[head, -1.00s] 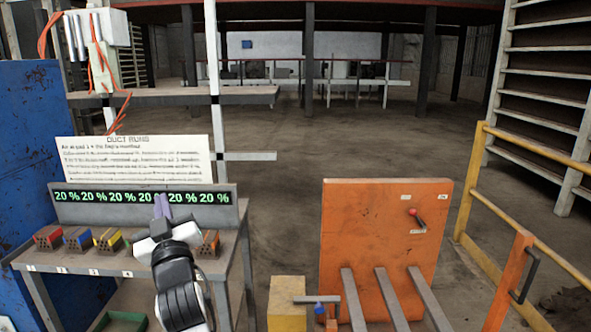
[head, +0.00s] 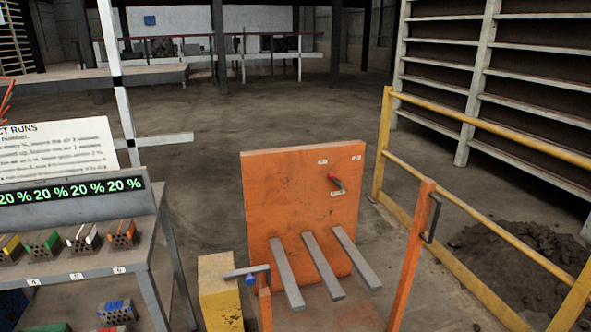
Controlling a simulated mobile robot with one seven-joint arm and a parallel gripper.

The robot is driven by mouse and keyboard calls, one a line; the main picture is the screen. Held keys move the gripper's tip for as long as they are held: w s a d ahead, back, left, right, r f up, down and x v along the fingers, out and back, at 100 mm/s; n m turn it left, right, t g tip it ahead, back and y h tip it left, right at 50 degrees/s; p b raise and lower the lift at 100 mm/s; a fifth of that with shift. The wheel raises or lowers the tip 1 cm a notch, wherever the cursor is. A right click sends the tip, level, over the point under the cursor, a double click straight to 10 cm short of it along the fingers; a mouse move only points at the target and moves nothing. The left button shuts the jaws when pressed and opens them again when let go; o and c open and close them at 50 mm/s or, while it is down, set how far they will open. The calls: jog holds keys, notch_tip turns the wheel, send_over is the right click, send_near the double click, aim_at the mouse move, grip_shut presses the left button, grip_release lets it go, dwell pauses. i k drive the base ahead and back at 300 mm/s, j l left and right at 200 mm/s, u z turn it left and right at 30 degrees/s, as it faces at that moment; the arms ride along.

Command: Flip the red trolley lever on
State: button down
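The orange trolley (head: 290,210) stands right of the picture's middle, with an upright panel and three grey bars reaching forward from it. The small red lever (head: 336,181) is on the upper right of the panel. It slants down to the right. Small pale labels sit around it; their writing is too small to read. My gripper is not in view in the head view now, so its state and its distance from the lever do not show.
A bench (head: 156,240) with several bricks and a green 20 % display (head: 70,191) is at the left. A yellow block (head: 220,288) stands left of the trolley. A yellow railing (head: 480,140) and rubble (head: 525,265) are at the right. Floor behind the trolley is clear.

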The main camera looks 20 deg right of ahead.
aim_at(330, 175)
jog(key=i+l, duration=0.2)
jog(key=i, duration=0.3)
jog(key=i+l, duration=0.15)
jog(key=i, duration=0.35)
jog(key=i+l+u, duration=0.1)
jog(key=i, duration=0.35)
jog(key=l, duration=0.1)
